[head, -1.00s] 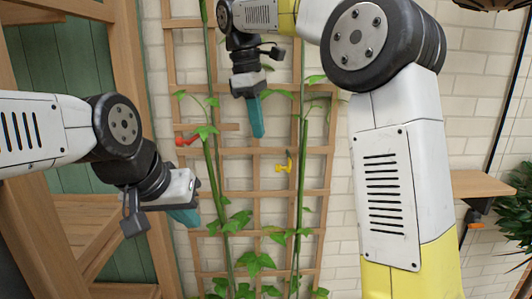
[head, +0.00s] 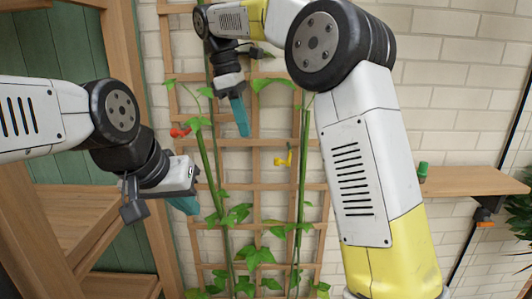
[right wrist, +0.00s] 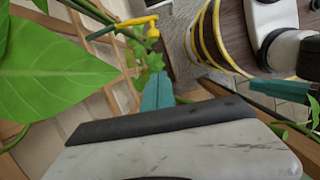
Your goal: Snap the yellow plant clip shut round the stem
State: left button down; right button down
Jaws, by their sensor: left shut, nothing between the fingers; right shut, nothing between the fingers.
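The yellow plant clip (head: 284,158) sits beside the right-hand green stem (head: 302,165) on the trellis. In the right wrist view the yellow clip (right wrist: 138,22) is near the top, with a green stem piece at its left end. I cannot tell whether its jaw is closed round the stem. My right gripper (head: 241,118) is shut and empty, up and to the left of the clip, apart from it. Its teal fingers (right wrist: 157,90) also show in the right wrist view. My left gripper (head: 186,204) is shut and empty, lower left, near the left-hand stem (head: 208,165).
A red clip (head: 180,132) is by the left-hand stem. The wooden trellis (head: 255,190) stands before a brick wall. A wooden shelf (head: 465,180) with a small green object (head: 422,171) is at the right. A large leaf (right wrist: 45,65) fills the right wrist view's left side.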

jog(key=d+f, duration=0.5)
jog(key=f, duration=0.2)
jog(key=shift+s+d, duration=0.35)
jog(key=shift+d+f, duration=0.1)
